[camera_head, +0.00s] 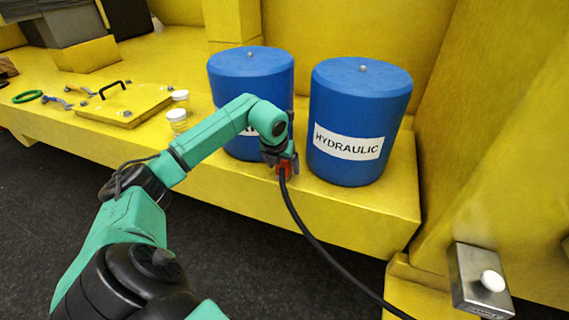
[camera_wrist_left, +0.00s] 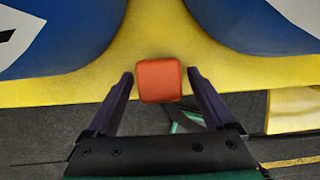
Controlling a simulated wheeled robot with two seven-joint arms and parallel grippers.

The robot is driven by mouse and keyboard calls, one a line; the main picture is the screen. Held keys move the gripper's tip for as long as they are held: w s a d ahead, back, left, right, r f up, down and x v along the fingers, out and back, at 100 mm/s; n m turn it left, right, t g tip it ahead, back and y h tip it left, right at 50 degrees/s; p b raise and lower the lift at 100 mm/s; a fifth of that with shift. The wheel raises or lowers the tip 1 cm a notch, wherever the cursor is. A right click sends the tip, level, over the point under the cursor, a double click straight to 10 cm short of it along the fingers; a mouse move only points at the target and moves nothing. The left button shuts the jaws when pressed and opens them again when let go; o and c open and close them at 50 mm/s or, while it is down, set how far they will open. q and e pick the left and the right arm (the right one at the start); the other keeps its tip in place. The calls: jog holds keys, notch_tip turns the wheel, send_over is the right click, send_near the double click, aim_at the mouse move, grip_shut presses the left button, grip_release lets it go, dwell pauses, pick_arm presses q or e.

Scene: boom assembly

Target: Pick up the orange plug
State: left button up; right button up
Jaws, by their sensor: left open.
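The orange plug (camera_head: 284,169) is at the front edge of the yellow ledge, in front of the gap between two blue drums, with a black cable running from it down to the right. In the left wrist view the plug (camera_wrist_left: 158,81) shows as a rounded orange block between the fingertips. My left gripper (camera_head: 281,158) is right at the plug from above. In the wrist view its two dark fingers (camera_wrist_left: 160,82) are open, one on each side, with small gaps to the plug. My right gripper is not in view.
The blue drum labelled HYDRAULIC (camera_head: 360,115) and another blue drum (camera_head: 250,80) stand close behind the plug. A yellow hatch plate (camera_head: 125,106), white-capped jars (camera_head: 178,116) and a green ring (camera_head: 27,96) lie left. A metal box with a white knob (camera_head: 470,280) is lower right.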

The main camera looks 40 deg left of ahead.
pick_arm(q)
jog(key=shift+x, duration=0.8)
jog(key=shift+f, duration=0.1)
jog(key=shift+c, duration=0.3)
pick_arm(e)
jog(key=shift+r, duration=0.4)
pick_arm(q)
grip_shut()
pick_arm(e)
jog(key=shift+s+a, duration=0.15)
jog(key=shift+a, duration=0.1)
pick_arm(q)
jog(key=shift+w, duration=0.1)
